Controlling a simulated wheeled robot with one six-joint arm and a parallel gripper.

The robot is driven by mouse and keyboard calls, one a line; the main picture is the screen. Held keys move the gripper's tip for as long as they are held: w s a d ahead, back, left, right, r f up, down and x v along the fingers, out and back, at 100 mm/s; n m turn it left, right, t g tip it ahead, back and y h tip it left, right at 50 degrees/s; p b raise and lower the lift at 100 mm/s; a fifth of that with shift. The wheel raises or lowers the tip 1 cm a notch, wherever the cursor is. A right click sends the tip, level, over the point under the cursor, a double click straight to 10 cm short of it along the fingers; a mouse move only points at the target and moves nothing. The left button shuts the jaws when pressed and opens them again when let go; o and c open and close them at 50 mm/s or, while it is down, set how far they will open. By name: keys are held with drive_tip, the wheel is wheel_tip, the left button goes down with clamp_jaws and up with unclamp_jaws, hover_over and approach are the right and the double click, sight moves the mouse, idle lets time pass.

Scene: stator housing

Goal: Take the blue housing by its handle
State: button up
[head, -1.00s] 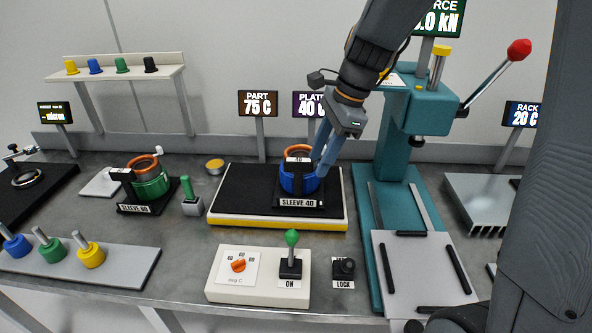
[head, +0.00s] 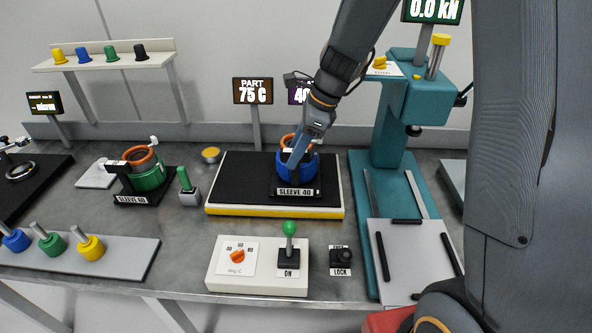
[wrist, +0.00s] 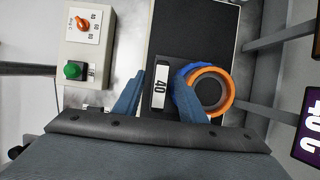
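The blue housing (head: 308,168) stands upright in the SLEEVE 40 holder (head: 297,191), with an orange ring at its top. In the wrist view the blue housing (wrist: 181,84) shows beside its orange ring (wrist: 228,92). In the wrist view my gripper (wrist: 162,75) is open, with one finger on each side of the handle. A gap shows on the left side; contact on the right cannot be told.
The holder sits on a black plate with a yellow edge (head: 225,209). A control box (head: 222,271) with a green lever (head: 289,229) stands in front. A teal press (head: 392,130) stands to the right. A green housing (head: 150,178) stands to the left.

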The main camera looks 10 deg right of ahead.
drive_tip(key=shift+f, duration=0.15)
clamp_jaws()
idle(1.4)
